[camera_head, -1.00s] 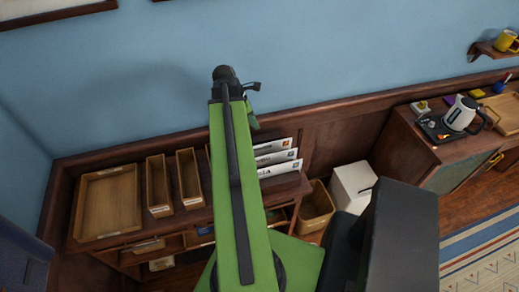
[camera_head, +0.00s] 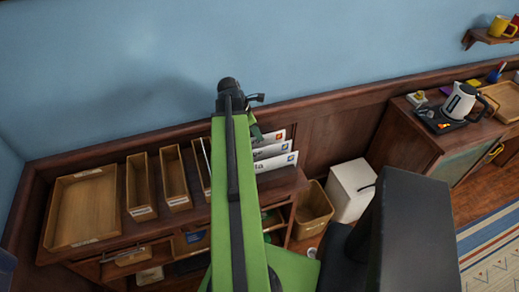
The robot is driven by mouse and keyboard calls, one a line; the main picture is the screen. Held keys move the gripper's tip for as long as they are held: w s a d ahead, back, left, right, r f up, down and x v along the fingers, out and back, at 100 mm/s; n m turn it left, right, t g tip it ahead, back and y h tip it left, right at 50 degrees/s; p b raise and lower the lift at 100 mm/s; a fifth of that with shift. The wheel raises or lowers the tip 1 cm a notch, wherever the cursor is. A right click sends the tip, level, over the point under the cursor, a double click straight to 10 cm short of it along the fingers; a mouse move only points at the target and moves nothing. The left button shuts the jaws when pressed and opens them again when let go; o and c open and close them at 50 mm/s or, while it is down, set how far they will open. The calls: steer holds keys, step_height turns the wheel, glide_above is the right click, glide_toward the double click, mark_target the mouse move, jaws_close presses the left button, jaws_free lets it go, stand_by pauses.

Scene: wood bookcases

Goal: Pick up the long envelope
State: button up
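Several white envelopes or cards (camera_head: 273,151) stand in a row at the right end of the wooden desk, just right of my green arm. Their left parts are hidden behind the arm, and I cannot tell which is the long envelope. A thin pale edge also shows in a narrow wooden holder (camera_head: 201,168) left of the arm. My arm reaches up the middle of the view toward the wall.
A flat wooden tray (camera_head: 56,217) and two narrow wooden boxes (camera_head: 139,183) (camera_head: 175,178) stand on the desk at left. A wooden bin (camera_head: 312,207) and a white bin (camera_head: 351,193) are on the floor right of the desk. A kettle (camera_head: 459,101) stands on the right cabinet.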

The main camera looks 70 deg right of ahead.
mark_target(260, 145)
steer(key=b+x, duration=0.2)
steer(key=x, duration=0.1)
steer(key=b+x, duration=0.1)
steer(key=shift+a+f, duration=0.2)
steer(key=shift+f, duration=0.2)
steer(key=shift+r, duration=0.15)
steer(key=shift+c, duration=0.4)
jaws_close()
